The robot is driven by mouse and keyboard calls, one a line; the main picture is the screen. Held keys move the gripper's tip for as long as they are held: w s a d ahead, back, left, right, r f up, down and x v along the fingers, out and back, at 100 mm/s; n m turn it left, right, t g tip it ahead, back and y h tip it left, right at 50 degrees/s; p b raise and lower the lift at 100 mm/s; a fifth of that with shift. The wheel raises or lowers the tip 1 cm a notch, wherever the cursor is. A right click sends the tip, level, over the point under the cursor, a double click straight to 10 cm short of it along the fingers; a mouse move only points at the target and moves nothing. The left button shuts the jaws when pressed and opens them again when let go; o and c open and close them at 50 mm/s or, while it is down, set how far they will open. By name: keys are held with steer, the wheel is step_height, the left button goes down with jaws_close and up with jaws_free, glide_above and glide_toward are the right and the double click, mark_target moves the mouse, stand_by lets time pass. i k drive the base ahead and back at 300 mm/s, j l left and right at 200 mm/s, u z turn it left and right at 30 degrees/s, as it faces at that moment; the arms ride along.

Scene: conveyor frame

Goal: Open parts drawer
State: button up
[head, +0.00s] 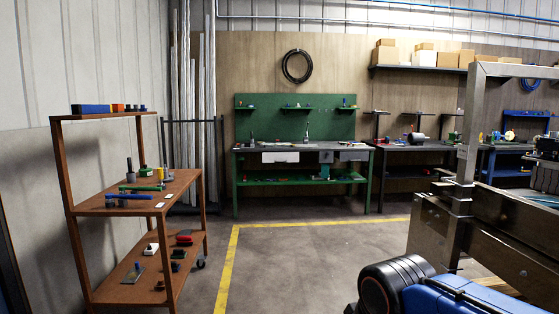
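The green workbench (236,180) with a dark top stands against the back wall, straight ahead and well away from me. A pale drawer front (280,157) shows under the left part of its top. A grey drawer-like front (353,155) shows under the right part, with a grey box shape (326,156) beside it. From this distance I cannot tell which one is the parts drawer, or whether either is pulled out. My gripper is not in view.
A brown shelf cart (135,207) with small parts stands at the left. A metal conveyor frame (465,150) and a blue-and-black machine part (440,292) fill the lower right. Open floor with a yellow line (229,270) lies between them, leading to the bench.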

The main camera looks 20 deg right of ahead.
mark_target(274, 156)
steer(key=i+z, duration=0.1)
steer(key=z, duration=0.4)
steer(key=i, duration=4.85)
steer(key=i+u, duration=0.15)
steer(key=i, duration=0.25)
steer(key=i+l+u, duration=0.15)
steer(key=i, duration=0.25)
steer(key=i+l+u, duration=0.15)
steer(key=i, duration=0.25)
